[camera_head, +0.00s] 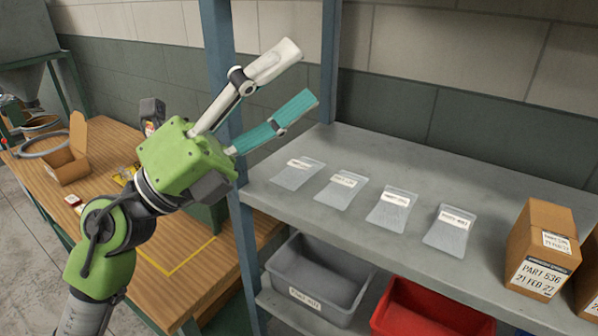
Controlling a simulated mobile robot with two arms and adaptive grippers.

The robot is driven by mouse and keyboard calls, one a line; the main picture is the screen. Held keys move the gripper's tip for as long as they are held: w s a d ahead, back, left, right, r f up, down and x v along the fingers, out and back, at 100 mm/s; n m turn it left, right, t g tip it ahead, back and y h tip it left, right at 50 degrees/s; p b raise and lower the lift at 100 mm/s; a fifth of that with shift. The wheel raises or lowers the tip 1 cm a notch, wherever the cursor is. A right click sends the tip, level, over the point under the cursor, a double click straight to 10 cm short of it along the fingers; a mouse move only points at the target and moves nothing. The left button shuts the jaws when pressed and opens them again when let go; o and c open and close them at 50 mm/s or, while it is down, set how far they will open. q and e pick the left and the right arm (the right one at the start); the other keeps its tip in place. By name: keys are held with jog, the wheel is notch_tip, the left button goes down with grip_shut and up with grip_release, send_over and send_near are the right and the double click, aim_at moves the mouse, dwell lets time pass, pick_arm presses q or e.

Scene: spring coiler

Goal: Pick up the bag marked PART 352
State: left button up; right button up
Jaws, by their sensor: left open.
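Several clear flat bags with white labels lie in a row on the grey metal shelf (520,180): the leftmost bag (296,176), a second bag (338,192), a third bag (390,213) and the rightmost bag (446,236). The labels are too small to read, so I cannot tell which one is marked PART 352. My left gripper (297,80) is open and empty, raised above the shelf's left end, with one white and one teal finger pointing up and right. It touches no bag. My right gripper does not show.
A cardboard box (543,252) labelled PART 536 stands at the shelf's right. A blue upright post (222,70) is close behind my gripper. A grey bin (318,283) and a red bin (428,312) sit below. A wooden table (170,285) with an open carton (70,158) is left.

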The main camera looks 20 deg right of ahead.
pick_arm(q)
jog(key=s+d+f+m+g+y, duration=0.2)
jog(key=d+f+m+y, duration=0.3)
jog(key=d+y, duration=0.1)
jog(key=t+y, duration=0.6)
jog(key=y, duration=0.5)
send_near(295, 168)
jog(key=p+x, duration=0.3)
jog(key=x, duration=0.1)
jog(key=shift+w+d+f, duration=0.1)
jog(key=shift+d+f, duration=0.05)
jog(key=shift+f, duration=0.05)
jog(key=p+x, duration=0.2)
jog(key=x, duration=0.3)
jog(key=shift+w+d+f, duration=0.15)
jog(key=shift+d+f, duration=0.1)
jog(key=shift+f, duration=0.05)
jog(key=c, duration=1.3)
